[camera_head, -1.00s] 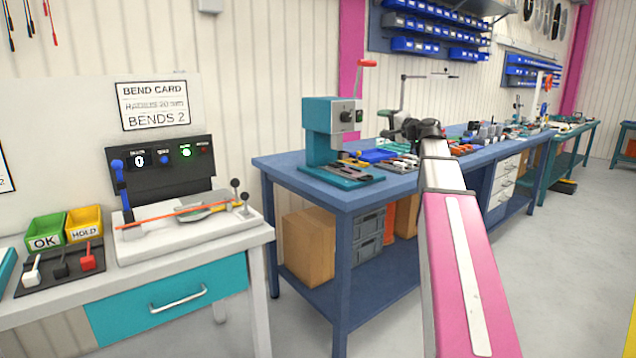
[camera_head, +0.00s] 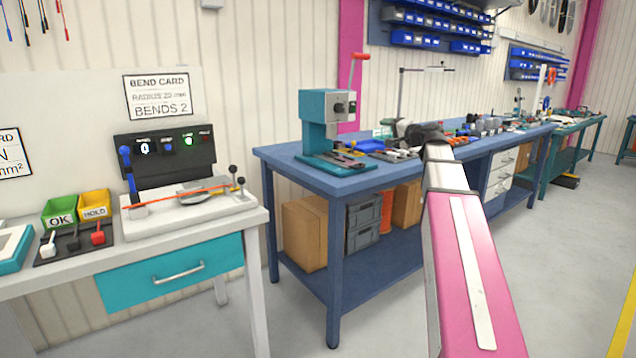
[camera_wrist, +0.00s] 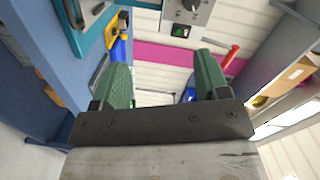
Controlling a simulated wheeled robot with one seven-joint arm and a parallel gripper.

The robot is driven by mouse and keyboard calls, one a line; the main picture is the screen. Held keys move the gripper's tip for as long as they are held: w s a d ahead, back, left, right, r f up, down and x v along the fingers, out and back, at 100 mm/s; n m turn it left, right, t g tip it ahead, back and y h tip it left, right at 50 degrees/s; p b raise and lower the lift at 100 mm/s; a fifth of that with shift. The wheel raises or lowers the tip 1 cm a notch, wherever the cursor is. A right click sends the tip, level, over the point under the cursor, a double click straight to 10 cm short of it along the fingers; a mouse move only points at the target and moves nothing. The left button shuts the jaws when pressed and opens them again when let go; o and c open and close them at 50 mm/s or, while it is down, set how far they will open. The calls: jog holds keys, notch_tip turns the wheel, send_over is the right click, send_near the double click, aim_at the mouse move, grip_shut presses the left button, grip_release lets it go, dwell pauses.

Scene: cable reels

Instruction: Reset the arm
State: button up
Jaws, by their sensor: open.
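My arm is pink and grey and reaches forward in the head view, with its dark end over the near side of the blue workbench (camera_head: 345,183). In the wrist view my gripper (camera_wrist: 165,85) shows two green fingers held well apart, with nothing between them. Behind the fingers are the pale ribbed wall, a pink strip and part of a teal machine. The fingers cannot be made out in the head view.
A teal press with a red-knobbed lever (camera_head: 327,120) stands on the blue workbench. The white bench at left carries the cable bending station (camera_head: 190,205), a green OK bin (camera_head: 60,213) and a yellow HOLD bin (camera_head: 95,206). Open floor lies at right.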

jog(key=s+a+f+n+g+h, duration=0.1)
jog(key=s+a+f+g, duration=0.15)
jog(key=f, duration=0.85)
jog(key=s+a+f+n+g+h, duration=0.15)
jog(key=s+f, duration=0.25)
jog(key=f, duration=0.6)
jog(key=s+a+f+n+g+h, duration=0.1)
jog(key=s+a+f+g+h, duration=0.15)
jog(key=f, duration=0.85)
jog(key=s+d+f+n+g+h, duration=0.1)
jog(key=s+f+n+g+h, duration=0.2)
jog(key=s+f, duration=1.6)
jog(key=f+g+h, duration=0.1)
jog(key=g+h, duration=0.1)
jog(key=g, duration=0.2)
jog(key=shift+s+f+h, duration=0.3)
jog(key=shift+s+f, duration=0.05)
jog(key=shift+f, duration=0.05)
